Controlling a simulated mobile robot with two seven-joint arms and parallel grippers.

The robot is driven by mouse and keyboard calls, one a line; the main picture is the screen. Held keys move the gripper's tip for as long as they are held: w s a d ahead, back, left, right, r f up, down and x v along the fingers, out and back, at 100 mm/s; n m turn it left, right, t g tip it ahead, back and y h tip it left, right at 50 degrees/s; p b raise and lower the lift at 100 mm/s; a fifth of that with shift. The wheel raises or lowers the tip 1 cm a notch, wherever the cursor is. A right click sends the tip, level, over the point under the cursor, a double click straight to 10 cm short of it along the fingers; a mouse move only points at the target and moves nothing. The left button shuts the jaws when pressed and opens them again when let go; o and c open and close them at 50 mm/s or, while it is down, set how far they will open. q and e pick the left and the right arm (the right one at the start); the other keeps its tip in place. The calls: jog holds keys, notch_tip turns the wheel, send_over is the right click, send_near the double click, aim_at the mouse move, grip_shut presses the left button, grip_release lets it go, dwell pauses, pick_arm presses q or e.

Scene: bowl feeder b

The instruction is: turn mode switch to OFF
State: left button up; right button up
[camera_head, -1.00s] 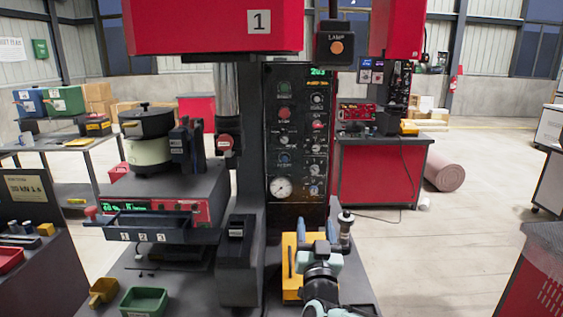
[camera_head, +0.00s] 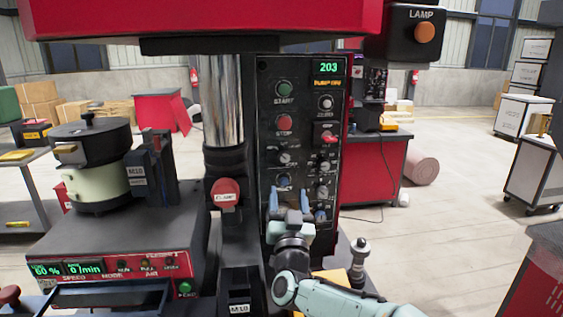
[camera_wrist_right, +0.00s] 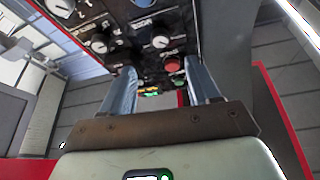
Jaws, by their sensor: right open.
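The upright black control panel (camera_head: 302,125) holds a green START button (camera_head: 284,88), a red STOP button (camera_head: 284,122) and several small knobs. I cannot tell which knob is the mode switch, as most labels are too small. The feeder's front strip (camera_head: 120,265) carries small lettering and readouts of 60 % and 0 /min. My right gripper (camera_head: 288,197) is open and empty in front of the panel's lower part, just below a blue knob (camera_head: 284,180), hiding some controls. In the right wrist view its spread fingers (camera_wrist_right: 160,80) point toward the panel's knobs. My left gripper is not in view.
A steel column (camera_head: 222,100) with a red CLAMP knob (camera_head: 226,193) stands left of the panel. A red machine head (camera_head: 190,18) and LAMP box (camera_head: 412,32) overhang. The feeder bowl (camera_head: 95,180) is at left. Open floor (camera_head: 470,190) lies at right.

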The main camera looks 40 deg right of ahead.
aim_at(285, 160)
jog(key=p+x, duration=0.3)
jog(key=x, duration=0.8)
jog(key=shift+w, duration=0.15)
jog(key=c, duration=1)
